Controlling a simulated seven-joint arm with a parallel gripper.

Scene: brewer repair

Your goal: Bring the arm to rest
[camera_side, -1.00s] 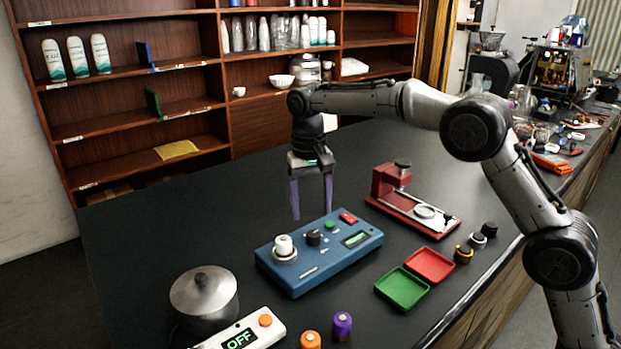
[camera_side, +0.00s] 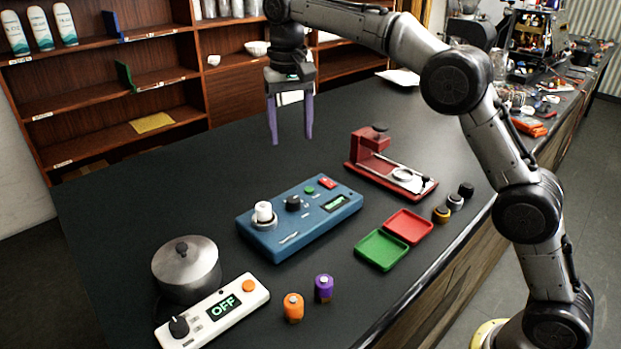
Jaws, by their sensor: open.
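My gripper (camera_side: 291,138) hangs pointing down above the black table, behind the blue brewer unit (camera_side: 300,214). Its two purple fingers are apart with nothing between them, and it touches nothing. The blue unit carries a white knob (camera_side: 264,212), a black knob, a green button, a red switch and a small green display. My arm arches from the lower right up over the table's right side.
A red press stand (camera_side: 368,155), green tray (camera_side: 382,250), red tray (camera_side: 409,226), several small knobs, an orange cylinder (camera_side: 293,307), a purple cylinder (camera_side: 324,288), a lidded pot (camera_side: 187,268) and a white panel reading OFF (camera_side: 242,302) stand around. The table's back left is clear.

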